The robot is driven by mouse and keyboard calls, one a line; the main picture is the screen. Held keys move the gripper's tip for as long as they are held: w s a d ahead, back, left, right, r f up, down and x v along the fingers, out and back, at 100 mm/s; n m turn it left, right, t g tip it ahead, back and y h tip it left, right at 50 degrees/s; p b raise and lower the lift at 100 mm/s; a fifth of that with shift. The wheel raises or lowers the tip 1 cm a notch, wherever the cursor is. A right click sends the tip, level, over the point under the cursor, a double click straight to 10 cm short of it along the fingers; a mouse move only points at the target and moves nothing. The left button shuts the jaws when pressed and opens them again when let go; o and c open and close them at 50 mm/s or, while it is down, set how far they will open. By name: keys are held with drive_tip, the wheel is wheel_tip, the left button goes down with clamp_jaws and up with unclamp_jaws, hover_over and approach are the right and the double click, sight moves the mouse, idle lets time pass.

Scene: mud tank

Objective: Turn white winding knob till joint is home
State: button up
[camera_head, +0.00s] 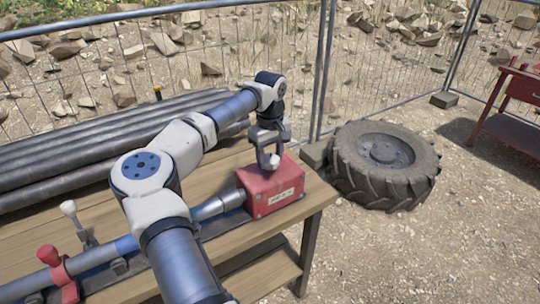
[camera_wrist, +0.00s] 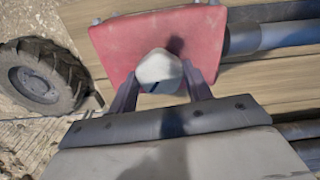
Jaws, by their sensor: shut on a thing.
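The white winding knob (camera_wrist: 160,70) stands on top of a red box (camera_wrist: 118,40). In the wrist view it sits between the two fingers of my gripper (camera_wrist: 160,88), which is shut on it. A short dark mark shows on the knob's near face. In the head view my gripper (camera_head: 269,162) comes down from above onto the knob, and the red box (camera_head: 270,190) sits at the right end of the bench with a pale label on its front. A metal pipe joint (camera_head: 220,204) enters the box's left side. Whether the joint is fully seated cannot be seen.
The wooden bench (camera_head: 235,238) also carries dark pipes (camera_head: 60,160), a white-topped lever (camera_head: 70,210) and a red-handled clamp (camera_head: 55,262). A large tyre (camera_head: 385,165) lies on the ground to the right. Wire fencing stands behind, and a red cart (camera_head: 515,110) is at far right.

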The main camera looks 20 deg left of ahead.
sight(270, 158)
drive_tip(key=o, duration=1)
drive_tip(key=shift+c, duration=0.2)
wheel_tip(270, 158, up, 14)
drive_tip(key=b, duration=0.2)
drive_tip(key=shift+b, duration=0.35)
